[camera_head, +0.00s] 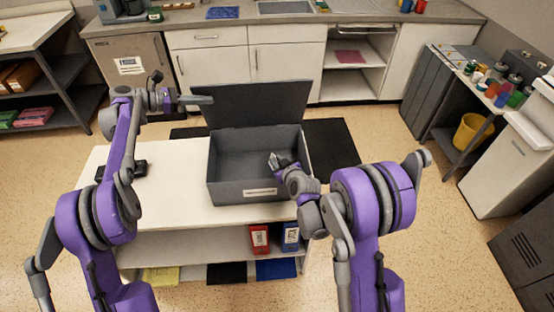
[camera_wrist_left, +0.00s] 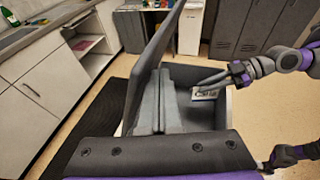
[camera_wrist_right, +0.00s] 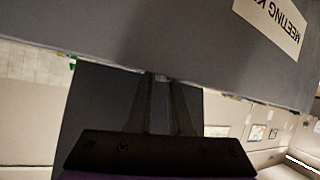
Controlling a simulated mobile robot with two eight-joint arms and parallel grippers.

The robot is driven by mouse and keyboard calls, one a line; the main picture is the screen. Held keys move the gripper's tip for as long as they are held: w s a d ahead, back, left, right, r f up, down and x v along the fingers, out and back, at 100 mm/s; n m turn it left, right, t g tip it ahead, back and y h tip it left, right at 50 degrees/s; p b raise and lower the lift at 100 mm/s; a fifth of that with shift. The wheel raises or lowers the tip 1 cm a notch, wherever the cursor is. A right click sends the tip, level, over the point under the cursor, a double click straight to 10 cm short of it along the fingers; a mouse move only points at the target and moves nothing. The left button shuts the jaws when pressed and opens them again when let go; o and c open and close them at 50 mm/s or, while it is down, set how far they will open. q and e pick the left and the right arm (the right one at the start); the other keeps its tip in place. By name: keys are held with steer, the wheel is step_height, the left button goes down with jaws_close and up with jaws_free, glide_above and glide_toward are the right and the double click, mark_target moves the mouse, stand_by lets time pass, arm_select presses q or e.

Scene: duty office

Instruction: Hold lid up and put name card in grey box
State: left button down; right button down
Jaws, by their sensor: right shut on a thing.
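The open grey box (camera_head: 226,190) stands on the white table. Its lid (camera_head: 258,103) is raised at the back; in the left wrist view the lid (camera_wrist_left: 157,48) shows edge-on. My left gripper (camera_head: 211,100) is at the lid's left edge, its fingers (camera_wrist_left: 161,72) together; whether they touch the lid is unclear. My right gripper (camera_head: 274,160) is over the box's opening, shut on the name card. The small white card (camera_wrist_left: 205,94) with a blue band shows at its fingertips in the left wrist view. In the right wrist view my fingers (camera_wrist_right: 160,80) mostly hide it.
The box's front carries a white label (camera_head: 260,192), readable in part in the right wrist view (camera_wrist_right: 272,22). A black object (camera_head: 138,168) lies left of the box. Red (camera_head: 259,238) and blue (camera_head: 290,236) items stand on the shelf below. A counter (camera_head: 230,20) runs behind.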

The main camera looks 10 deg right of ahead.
steer(key=shift+f, duration=1.15)
steer(key=c, duration=0.8)
jaws_free()
steer(key=shift+o, duration=0.2)
steer(key=shift+f, duration=0.1)
steer(key=shift+s, duration=0.1)
step_height(320, 180, up, 15)
stand_by(0.4)
steer(key=s+d, duration=0.4)
steer(key=s, duration=0.5)
steer(key=s+d, duration=0.5)
steer(key=s, duration=0.4)
steer(key=shift+s, duration=0.4)
stand_by(0.4)
